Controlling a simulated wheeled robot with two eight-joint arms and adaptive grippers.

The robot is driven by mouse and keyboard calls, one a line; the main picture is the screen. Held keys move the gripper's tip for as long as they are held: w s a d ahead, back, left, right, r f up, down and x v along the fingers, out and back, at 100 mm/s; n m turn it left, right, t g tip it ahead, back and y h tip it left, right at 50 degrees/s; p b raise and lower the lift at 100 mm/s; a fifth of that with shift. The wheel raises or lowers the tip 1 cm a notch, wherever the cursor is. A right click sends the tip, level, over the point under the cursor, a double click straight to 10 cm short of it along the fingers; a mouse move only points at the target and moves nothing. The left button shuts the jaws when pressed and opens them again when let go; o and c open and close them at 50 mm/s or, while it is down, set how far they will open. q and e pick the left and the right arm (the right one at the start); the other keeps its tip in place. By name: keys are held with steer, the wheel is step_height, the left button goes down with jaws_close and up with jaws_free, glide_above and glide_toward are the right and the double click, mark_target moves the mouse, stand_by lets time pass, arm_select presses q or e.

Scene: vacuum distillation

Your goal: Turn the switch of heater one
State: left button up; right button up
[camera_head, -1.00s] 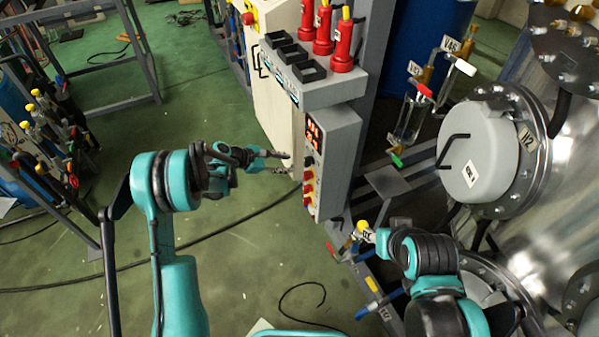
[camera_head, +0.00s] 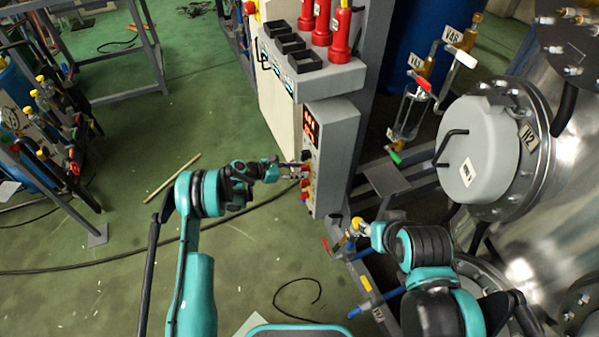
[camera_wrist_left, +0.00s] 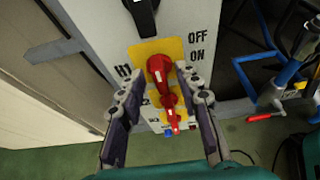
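The control box (camera_head: 335,143) with a red lit display stands at the centre of the head view. In the left wrist view, the red heater-one switch (camera_wrist_left: 159,69) sits on a yellow plate beside the mark "H1", with "OFF" and "ON" printed to its right. A second red switch (camera_wrist_left: 169,101) is just below it. My left gripper (camera_head: 299,171) is at the box's front; in the wrist view its fingers (camera_wrist_left: 160,95) are spread on either side of the switches, and I see no clear grip. My right gripper (camera_head: 354,229) is low, right of the box; its fingers are too small to read.
A black knob (camera_wrist_left: 143,14) sits above the switches. A steel vessel (camera_head: 565,190) with a grey cover (camera_head: 480,160) stands at right.

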arm_select(q)
steer(key=shift+w+d+f, duration=0.1)
steer(key=shift+d, duration=0.15)
steer(key=shift+c, duration=0.3)
jaws_close()
